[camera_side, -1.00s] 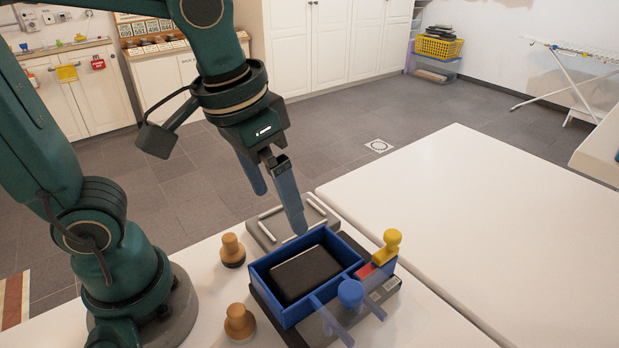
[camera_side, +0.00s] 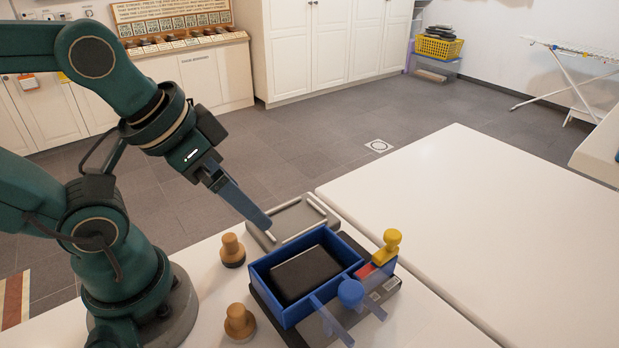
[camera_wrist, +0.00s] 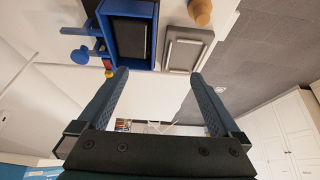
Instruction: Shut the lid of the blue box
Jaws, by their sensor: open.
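The blue box (camera_side: 262,290) stands open on the white table, with a dark flat pad (camera_side: 305,273) inside. A clear panel with blue strips (camera_side: 333,322) and a round blue knob (camera_side: 350,291) sits at its near right side; it looks like the lid, swung open. In the wrist view the box (camera_wrist: 129,8) is at the top, left of centre, with the knob (camera_wrist: 80,55) to its left. My gripper (camera_side: 262,219) is open and empty, above and left of the box's far side, apart from it. Its two fingers (camera_wrist: 158,76) are spread in the wrist view.
A grey tray (camera_side: 262,240) with white bars lies behind the box. Two wooden-handled stamps (camera_side: 232,250) (camera_side: 239,322) stand left of it. The white table (camera_side: 470,215) on the right is clear.

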